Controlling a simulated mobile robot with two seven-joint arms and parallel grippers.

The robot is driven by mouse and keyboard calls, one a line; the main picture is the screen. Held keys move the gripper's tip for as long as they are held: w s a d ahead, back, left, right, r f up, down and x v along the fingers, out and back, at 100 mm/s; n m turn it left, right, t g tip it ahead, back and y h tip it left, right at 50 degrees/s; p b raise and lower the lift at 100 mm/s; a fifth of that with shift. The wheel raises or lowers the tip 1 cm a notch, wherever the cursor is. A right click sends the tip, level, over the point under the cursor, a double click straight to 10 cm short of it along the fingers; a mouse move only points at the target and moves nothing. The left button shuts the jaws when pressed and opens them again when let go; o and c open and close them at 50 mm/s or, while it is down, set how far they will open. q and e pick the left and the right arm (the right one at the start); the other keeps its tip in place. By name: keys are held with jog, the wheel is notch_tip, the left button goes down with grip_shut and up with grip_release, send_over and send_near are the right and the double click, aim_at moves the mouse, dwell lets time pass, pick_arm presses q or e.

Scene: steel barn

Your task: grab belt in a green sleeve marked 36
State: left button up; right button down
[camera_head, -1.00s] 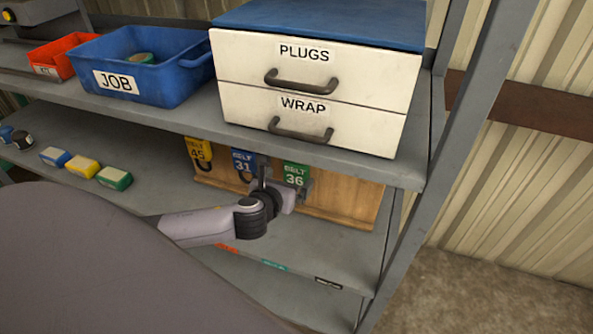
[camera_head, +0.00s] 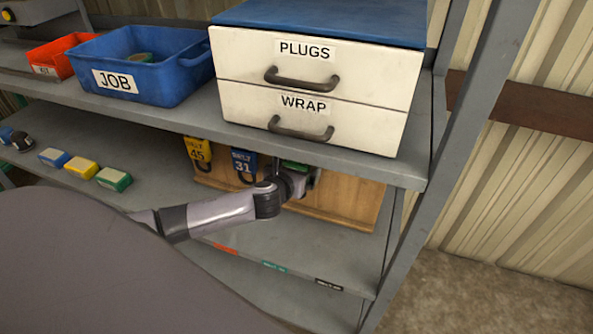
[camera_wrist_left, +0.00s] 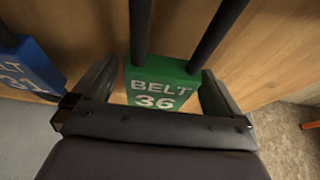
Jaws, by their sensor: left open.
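The belt in a green sleeve marked 36 (camera_wrist_left: 158,88) shows in the left wrist view, hanging in front of a wooden board, with two dark belt strands rising from the sleeve. In the head view only a green strip of the sleeve (camera_head: 294,165) shows above my gripper. My left gripper (camera_wrist_left: 160,92) is open, with one finger on each side of the green sleeve; I cannot tell if they touch it. In the head view my left gripper (camera_head: 300,182) hides most of the sleeve. My right gripper is not in view.
A blue sleeve marked 31 (camera_head: 243,162) and a yellow one marked 45 (camera_head: 198,150) hang to the left on the wooden board (camera_head: 345,200). The upper shelf (camera_head: 180,119) with the drawer unit (camera_head: 315,90) lies close above. Small boxes (camera_head: 82,167) sit at left.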

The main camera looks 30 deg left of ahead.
pick_arm(q)
jog(key=c, duration=1.1)
